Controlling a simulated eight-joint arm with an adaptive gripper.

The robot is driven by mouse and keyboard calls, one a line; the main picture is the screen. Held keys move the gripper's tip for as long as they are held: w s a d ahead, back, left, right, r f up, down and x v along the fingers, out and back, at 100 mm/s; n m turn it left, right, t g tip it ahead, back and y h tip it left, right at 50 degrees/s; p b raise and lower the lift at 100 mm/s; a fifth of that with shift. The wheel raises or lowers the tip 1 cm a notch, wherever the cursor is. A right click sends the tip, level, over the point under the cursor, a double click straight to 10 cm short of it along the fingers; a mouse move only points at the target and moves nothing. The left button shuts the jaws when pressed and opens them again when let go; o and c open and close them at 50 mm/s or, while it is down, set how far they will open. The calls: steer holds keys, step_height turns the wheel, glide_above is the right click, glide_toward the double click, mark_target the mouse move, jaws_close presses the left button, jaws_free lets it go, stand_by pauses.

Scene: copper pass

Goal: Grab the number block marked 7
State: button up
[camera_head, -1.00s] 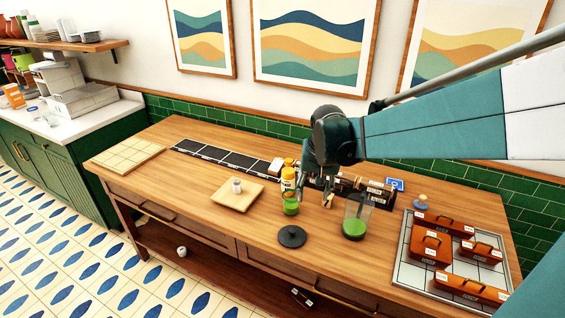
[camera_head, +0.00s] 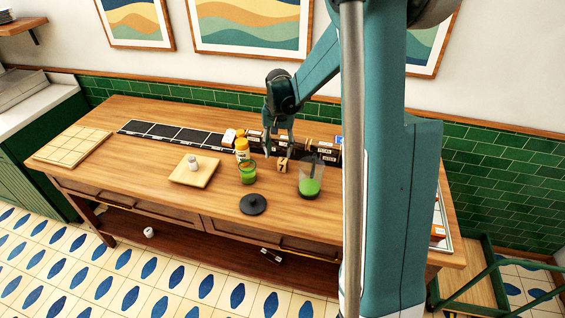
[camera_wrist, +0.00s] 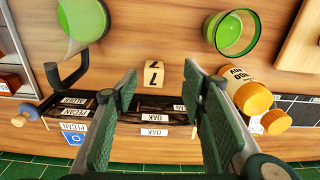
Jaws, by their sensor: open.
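The number block marked 7 (camera_head: 282,165) is a small pale wooden block standing on the wooden table, between a green-filled glass and a clear pitcher. It also shows in the wrist view (camera_wrist: 153,74), upside down, lying beyond the fingertips and roughly between them. My gripper (camera_head: 280,150) is above the table beside the block, pointing down. In the wrist view my gripper (camera_wrist: 162,85) has its green fingers spread wide with nothing between the pads. The block appears apart from both fingers.
The pitcher (camera_head: 311,180), green glass (camera_head: 248,175) and yellow-capped bottle (camera_head: 242,150) stand close around the block. Labelled dark blocks (camera_wrist: 155,118) lie behind it. A black lid (camera_head: 253,205) and a wooden tray (camera_head: 195,173) are nearer the front.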

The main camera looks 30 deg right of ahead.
mark_target(283, 160)
steer(key=shift+m+g, duration=0.3)
steer(key=shift+m, duration=0.1)
steer(key=shift+w+d+f+p, duration=0.35)
steer(key=shift+w+d+f, duration=0.1)
steer(key=shift+d+f, duration=0.3)
steer(key=shift+w+d+f+p, duration=0.35)
steer(key=shift+w+d+f, duration=0.05)
steer(key=shift+d+f, duration=0.3)
steer(key=shift+f, duration=1.25)
steer(key=shift+f, duration=0.15)
steer(key=shift+f, duration=2.5)
steer(key=c, duration=0.9)
